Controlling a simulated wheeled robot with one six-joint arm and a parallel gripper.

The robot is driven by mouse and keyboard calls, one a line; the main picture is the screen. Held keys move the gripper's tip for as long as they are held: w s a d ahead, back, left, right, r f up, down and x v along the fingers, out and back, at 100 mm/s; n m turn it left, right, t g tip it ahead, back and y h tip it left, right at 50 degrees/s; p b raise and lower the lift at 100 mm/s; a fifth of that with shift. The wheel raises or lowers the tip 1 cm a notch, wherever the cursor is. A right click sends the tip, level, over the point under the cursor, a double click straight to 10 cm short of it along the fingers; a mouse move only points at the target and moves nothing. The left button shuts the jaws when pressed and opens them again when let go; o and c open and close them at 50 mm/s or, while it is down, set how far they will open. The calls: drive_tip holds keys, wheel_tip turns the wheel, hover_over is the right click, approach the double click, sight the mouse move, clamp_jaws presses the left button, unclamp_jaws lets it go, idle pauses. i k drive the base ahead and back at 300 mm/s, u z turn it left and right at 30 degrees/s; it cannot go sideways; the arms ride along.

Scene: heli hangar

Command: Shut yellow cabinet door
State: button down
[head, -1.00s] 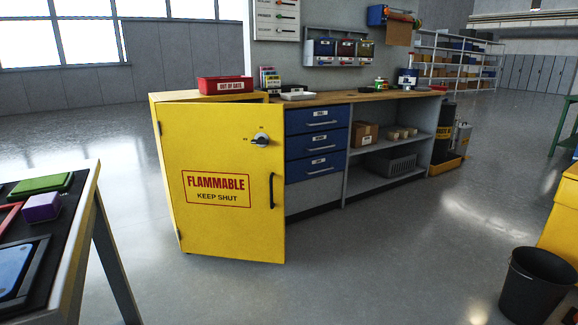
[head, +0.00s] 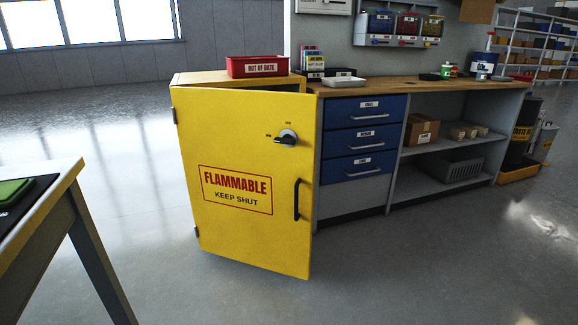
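The yellow cabinet (head: 187,78) stands at the left end of a workbench in the head view. Its yellow door (head: 240,240) is hinged on the left and stands partly open, its free right edge swung out toward me. The door carries a red "FLAMMABLE KEEP SHUT" label (head: 236,190), a dark rotary latch (head: 286,137) and a black vertical handle (head: 297,199). The door hides the cabinet's inside. My gripper is not in view.
A red "OUT OF DATE" bin (head: 264,67) sits on the cabinet top. Blue drawers (head: 362,140) and open shelves (head: 447,183) adjoin on the right. A table (head: 68,180) stands at the near left. The floor before the door is clear.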

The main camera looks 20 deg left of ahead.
sight(252, 195)
drive_tip(key=u, duration=0.45)
drive_tip(key=i, duration=0.6)
drive_tip(key=u, duration=1.15)
drive_tip(key=i, duration=0.5)
drive_tip(key=u, duration=0.6)
